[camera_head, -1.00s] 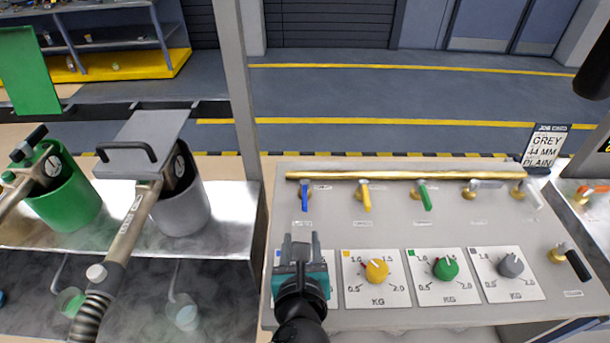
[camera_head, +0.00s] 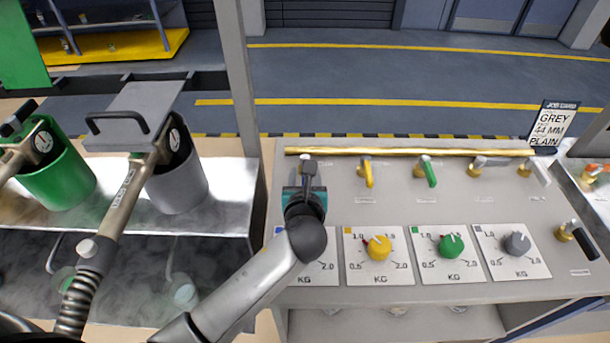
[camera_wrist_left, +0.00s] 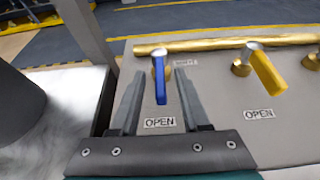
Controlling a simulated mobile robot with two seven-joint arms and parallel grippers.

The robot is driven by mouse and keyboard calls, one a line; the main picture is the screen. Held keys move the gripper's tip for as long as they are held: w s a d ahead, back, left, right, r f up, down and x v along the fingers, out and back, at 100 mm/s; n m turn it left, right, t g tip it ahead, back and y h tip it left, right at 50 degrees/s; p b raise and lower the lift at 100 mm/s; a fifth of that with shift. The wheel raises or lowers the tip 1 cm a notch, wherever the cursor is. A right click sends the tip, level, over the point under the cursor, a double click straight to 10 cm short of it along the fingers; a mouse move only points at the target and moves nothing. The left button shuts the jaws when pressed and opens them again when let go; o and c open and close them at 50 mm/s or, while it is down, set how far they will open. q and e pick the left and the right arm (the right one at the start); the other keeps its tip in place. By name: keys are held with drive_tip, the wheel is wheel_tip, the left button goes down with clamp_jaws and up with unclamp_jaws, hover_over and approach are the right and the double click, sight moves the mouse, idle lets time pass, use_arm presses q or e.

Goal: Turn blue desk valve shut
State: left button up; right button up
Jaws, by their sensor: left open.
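The blue desk valve (camera_wrist_left: 160,82) shows in the left wrist view, its handle pointing down toward an OPEN label (camera_wrist_left: 160,122). My left gripper (camera_wrist_left: 160,78) is open, with one finger on each side of the blue handle and visible gaps beside it. In the head view my left gripper (camera_head: 308,168) is over the left end of the valve row and hides most of the blue valve. My right gripper is not in view.
A yellow valve (camera_head: 367,173) and a green valve (camera_head: 428,172) stand to the right in the row. A brass pipe (camera_head: 410,152) runs behind them. Dials, including the yellow knob (camera_head: 379,247), sit in front. A grey post (camera_head: 237,80) rises at the left.

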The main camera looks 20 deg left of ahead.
use_arm(q)
drive_tip(key=shift+w+a+f, duration=0.15)
drive_tip(key=shift+w, duration=0.3)
clamp_jaws()
idle(1.2)
